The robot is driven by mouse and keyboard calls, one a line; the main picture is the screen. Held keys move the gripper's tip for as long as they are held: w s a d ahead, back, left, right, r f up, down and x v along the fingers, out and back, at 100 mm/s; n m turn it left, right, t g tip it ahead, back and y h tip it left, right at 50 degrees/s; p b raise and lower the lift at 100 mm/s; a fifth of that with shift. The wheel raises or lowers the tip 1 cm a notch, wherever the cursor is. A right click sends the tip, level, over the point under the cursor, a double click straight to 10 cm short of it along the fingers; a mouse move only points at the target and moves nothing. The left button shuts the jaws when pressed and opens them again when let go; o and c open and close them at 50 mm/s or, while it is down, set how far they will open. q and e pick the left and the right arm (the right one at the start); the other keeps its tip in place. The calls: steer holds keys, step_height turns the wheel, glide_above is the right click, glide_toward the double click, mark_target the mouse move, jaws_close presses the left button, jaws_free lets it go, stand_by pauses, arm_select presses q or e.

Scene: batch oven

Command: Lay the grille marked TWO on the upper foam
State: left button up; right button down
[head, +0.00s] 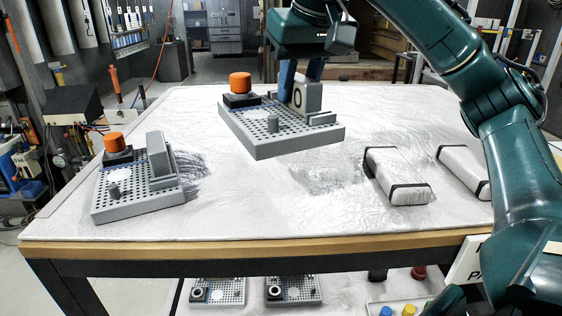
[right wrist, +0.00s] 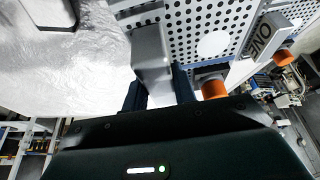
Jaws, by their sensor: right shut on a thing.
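My right gripper (head: 304,82) is shut on the upright grey block (head: 308,98) of a perforated grey grille (head: 262,142). A letter O shows on this block; the rest of its marking is hidden. The grille looks level and raised above the white table, its shadow apart from it. It carries an orange knob (head: 240,82). In the right wrist view the held grille (right wrist: 185,30) fills the upper middle. A second grille (head: 135,208) lies at left; the block reading ONE (right wrist: 265,40) appears to be on it. My left gripper is out of view.
Two white padded blocks with black bands, one nearer (head: 400,178) and one farther right (head: 462,167), lie on the table (head: 270,215). I cannot tell whether either is the upper foam. Two perforated plates (head: 218,291) lie below the table. The table's front middle is clear.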

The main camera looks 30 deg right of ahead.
mark_target(314, 84)
step_height(314, 84, down, 9)
steer(key=shift+f, duration=0.15)
stand_by(0.4)
steer(key=c, duration=1.1)
jaws_free()
steer(key=shift+s+f, duration=0.1)
steer(key=shift+f, duration=0.05)
steer(key=v, duration=1.2)
